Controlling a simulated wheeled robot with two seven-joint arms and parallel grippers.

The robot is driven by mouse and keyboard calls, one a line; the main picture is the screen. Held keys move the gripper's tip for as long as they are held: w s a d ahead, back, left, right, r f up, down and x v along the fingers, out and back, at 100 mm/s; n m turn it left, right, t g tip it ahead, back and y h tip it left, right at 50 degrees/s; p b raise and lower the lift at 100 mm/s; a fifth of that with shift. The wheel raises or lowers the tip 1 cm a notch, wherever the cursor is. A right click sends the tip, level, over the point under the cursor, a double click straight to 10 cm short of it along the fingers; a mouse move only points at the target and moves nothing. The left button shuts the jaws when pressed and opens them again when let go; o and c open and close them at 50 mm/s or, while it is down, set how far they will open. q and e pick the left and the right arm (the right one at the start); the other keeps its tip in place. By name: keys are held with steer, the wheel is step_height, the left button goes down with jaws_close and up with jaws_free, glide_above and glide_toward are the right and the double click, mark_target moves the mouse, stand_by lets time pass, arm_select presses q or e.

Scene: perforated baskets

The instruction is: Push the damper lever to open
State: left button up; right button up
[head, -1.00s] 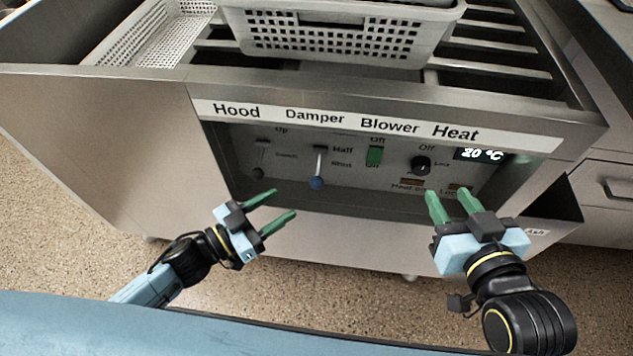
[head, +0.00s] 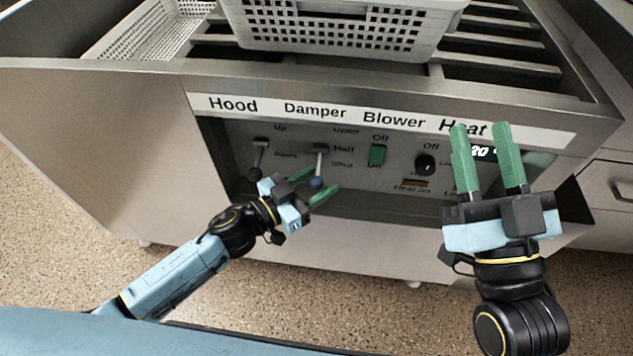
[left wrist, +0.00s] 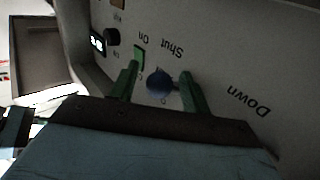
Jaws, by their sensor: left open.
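The damper lever (head: 318,168) hangs under the "Damper" label, a short metal stem with a blue ball knob, pointing down beside the words "Half" and "Shut". My left gripper (head: 318,184) is open with green fingers, just below and around the knob in the head view. In the left wrist view, the blue knob (left wrist: 160,84) sits between the two open fingertips of my left gripper (left wrist: 160,86); I cannot tell whether they touch it. My right gripper (head: 483,142) is open and empty, in front of the "Heat" end of the panel, covering part of the temperature display.
The hood lever (head: 258,158) is left of the damper lever. The green blower switch (head: 377,154) and black heat knob (head: 425,165) are to the right. A perforated basket (head: 340,38) sits on the rails above. The floor in front is clear.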

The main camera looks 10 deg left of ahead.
arm_select(q)
steer(key=shift+c, duration=0.4)
jaws_close()
steer(key=shift+r, duration=0.1)
